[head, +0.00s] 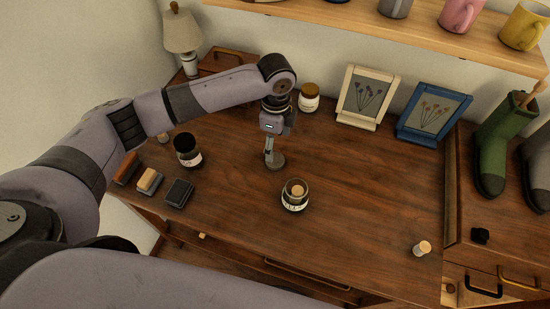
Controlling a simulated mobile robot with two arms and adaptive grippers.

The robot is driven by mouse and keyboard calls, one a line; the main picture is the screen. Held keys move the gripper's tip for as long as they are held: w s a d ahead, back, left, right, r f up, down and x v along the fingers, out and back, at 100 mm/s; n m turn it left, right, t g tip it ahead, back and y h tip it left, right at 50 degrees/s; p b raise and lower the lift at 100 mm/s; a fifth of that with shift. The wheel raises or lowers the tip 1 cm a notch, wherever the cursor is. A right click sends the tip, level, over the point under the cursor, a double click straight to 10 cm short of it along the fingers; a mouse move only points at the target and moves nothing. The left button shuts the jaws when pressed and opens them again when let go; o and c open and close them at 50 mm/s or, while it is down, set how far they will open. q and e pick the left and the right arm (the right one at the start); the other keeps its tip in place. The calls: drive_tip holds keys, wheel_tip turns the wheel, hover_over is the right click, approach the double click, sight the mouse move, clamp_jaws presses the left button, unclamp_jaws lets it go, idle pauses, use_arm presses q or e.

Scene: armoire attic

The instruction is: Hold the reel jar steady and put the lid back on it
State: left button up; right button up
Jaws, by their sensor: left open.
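The reel jar (296,204) is a small glass jar with a pale label, upright near the middle of the desk. Its top is open and a tan reel (297,190) shows inside. A flat grey-brown disc, which looks like the lid (277,163), lies on the desk behind and left of the jar, apart from it. My left gripper (269,155) points down right at the disc, open; its fingertips are small here, and I cannot tell whether they touch it. My right gripper is not in view.
A dark jar (187,150) and several small blocks stand at the left. A brown-lidded jar (309,98) and two picture frames (368,98) stand at the back. A loose reel (423,248) is at the front right. The desk right of the reel jar is clear.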

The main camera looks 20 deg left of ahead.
sight(275, 160)
use_arm(q)
wheel_tip(275, 160, down, 2)
drive_tip(key=shift+f, duration=0.15)
drive_tip(key=shift+a+f+p, duration=0.1)
drive_tip(key=shift+f+p, duration=0.35)
drive_tip(key=shift+f, duration=2.15)
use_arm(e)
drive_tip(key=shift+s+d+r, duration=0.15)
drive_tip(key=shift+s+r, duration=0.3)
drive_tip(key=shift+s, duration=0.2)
use_arm(q)
drive_tip(key=c, duration=0.9)
drive_tip(key=shift+r, duration=0.1)
wheel_tip(275, 160, up, 20)
drive_tip(key=shift+f+b, duration=0.1)
drive_tip(key=shift+b, duration=0.35)
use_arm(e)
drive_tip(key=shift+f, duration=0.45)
